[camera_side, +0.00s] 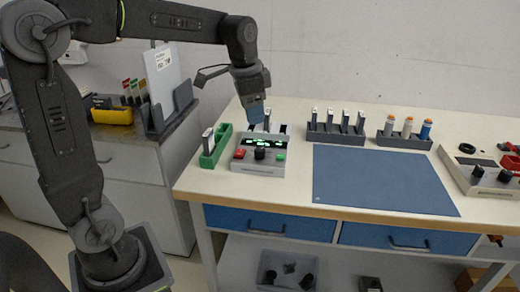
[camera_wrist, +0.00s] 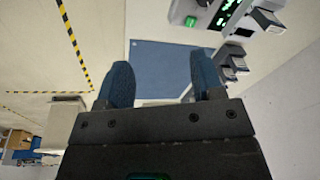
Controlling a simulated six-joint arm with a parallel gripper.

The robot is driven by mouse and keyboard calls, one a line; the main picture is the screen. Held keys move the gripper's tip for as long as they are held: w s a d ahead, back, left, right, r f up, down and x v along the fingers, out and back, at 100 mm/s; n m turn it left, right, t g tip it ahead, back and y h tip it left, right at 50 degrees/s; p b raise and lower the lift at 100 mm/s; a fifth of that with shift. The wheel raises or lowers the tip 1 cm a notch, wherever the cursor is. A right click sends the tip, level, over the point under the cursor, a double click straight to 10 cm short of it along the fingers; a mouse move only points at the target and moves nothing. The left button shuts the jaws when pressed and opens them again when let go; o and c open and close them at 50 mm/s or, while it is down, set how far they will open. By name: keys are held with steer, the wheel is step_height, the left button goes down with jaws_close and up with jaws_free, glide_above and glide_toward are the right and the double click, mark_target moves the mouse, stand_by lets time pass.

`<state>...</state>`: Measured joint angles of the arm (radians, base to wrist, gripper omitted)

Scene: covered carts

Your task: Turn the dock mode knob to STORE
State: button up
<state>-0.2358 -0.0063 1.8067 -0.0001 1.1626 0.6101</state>
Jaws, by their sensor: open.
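A grey dock unit (camera_side: 258,168) stands on the left part of the bench, with a green-lit display (camera_side: 262,142). Its front has a black knob (camera_side: 260,154) between a red button (camera_side: 239,154) and a green button (camera_side: 281,157). The knob's marks are too small to read. My gripper (camera_side: 256,118) is open and empty, with blue fingers, above the back of the dock and apart from the knob. In the wrist view my gripper's fingers (camera_wrist: 162,80) are spread. The dock's display (camera_wrist: 226,12) shows at top right there; I cannot make out the knob.
A green holder (camera_side: 215,148) stands close left of the dock. Racks of upright sticks (camera_side: 335,137) and bottles (camera_side: 404,142) stand at the back. A blue mat (camera_side: 380,182) is clear. Another panel with a dark knob (camera_side: 477,172) is at the far right.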

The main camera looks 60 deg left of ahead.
mark_target(260, 149)
steer(key=w+a+f+m+g, duration=0.2)
steer(key=w+a+f+m, duration=0.1)
steer(key=w+a+f, duration=0.45)
steer(key=f, duration=0.7)
steer(key=a+f, duration=0.1)
steer(key=f, duration=0.3)
steer(key=shift+w+f, duration=0.25)
steer(key=shift+w, duration=0.1)
steer(key=shift+c, duration=0.4)
steer(key=c, duration=0.8)
steer(key=shift+n, duration=0.3)
steer(key=shift+c, duration=0.2)
